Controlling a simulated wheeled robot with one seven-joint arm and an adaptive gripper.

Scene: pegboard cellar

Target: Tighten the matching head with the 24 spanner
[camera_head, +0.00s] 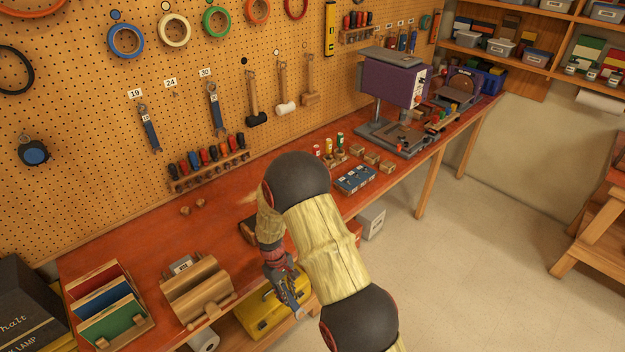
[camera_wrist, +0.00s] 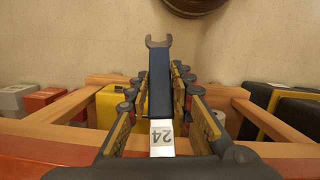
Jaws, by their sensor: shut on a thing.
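My gripper (camera_head: 281,274) is in front of the bench's front edge, above a yellow case. It is shut on a blue-handled spanner (camera_head: 291,300). In the wrist view the spanner (camera_wrist: 159,92) lies between the fingers (camera_wrist: 160,76), its grey open jaw pointing away from me, with a white 24 label at the near end. The pegboard place under the 24 label (camera_head: 170,83) is empty, between the hanging 19 spanner (camera_head: 149,130) and 30 spanner (camera_head: 215,110). I cannot make out any bolt head; my arm hides part of the bench.
The red bench top (camera_head: 130,237) runs along the pegboard. A wooden rack (camera_head: 197,293) and a coloured file holder (camera_head: 108,305) stand at its left. A purple machine (camera_head: 392,82) stands at the far right. The yellow case (camera_head: 258,315) sits below the bench.

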